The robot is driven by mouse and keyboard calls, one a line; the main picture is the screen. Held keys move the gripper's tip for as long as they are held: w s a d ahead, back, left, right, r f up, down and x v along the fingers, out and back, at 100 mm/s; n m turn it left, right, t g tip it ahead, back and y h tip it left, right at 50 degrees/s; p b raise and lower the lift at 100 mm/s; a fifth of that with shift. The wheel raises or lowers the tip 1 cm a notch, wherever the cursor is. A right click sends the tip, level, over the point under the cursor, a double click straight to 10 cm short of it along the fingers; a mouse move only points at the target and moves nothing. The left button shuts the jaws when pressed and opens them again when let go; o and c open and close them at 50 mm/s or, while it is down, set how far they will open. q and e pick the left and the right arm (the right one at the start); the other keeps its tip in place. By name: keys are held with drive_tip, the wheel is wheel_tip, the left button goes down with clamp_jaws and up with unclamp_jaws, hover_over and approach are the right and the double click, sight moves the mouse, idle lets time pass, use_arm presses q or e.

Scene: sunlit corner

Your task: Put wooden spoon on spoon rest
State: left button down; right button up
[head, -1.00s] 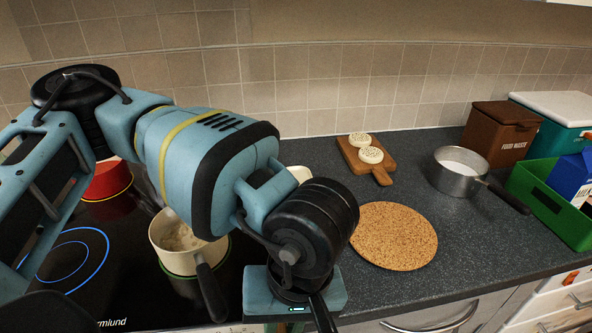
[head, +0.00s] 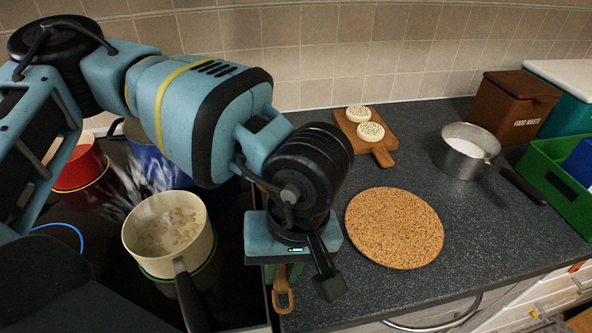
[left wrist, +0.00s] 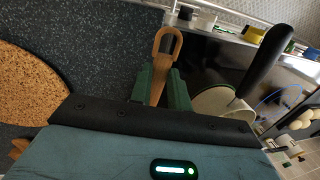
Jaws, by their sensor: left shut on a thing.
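My left gripper (head: 284,272) is low over the counter's left part, beside the hob, pointing down. The rest of the spoon is hidden by the gripper. I cannot make out a spoon rest in either view now; the arm covers part of the counter. My right gripper is not in view.
A cream pot (head: 168,231) of food stands on the hob, its handle toward the front. A cork mat (head: 394,228) lies right of the gripper. Behind are a small board (head: 386,157) and a steel saucepan (head: 462,160). A green crate (head: 548,178) stands far right.

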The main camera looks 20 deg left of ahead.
use_arm(q)
drive_tip(key=w, duration=0.4)
drive_tip(key=w+a, duration=0.1)
drive_tip(key=w, duration=0.3)
drive_tip(key=w+f, duration=0.1)
drive_tip(key=w, duration=0.3)
drive_tip(key=shift+a+p, duration=0.25)
drive_tip(key=shift+p, duration=0.05)
drive_tip(key=shift+w+a+f, duration=0.1)
drive_tip(key=shift+w+f, duration=0.05)
drive_tip(key=shift+w, duration=1)
drive_tip(key=shift+w+f, duration=0.2)
drive_tip(key=shift+f, duration=0.85)
drive_tip(key=shift+f+p, duration=0.3)
drive_tip(key=shift+p, duration=0.05)
drive_tip(key=shift+f, duration=0.25)
drive_tip(key=c, duration=1.3)
unclamp_jaws()
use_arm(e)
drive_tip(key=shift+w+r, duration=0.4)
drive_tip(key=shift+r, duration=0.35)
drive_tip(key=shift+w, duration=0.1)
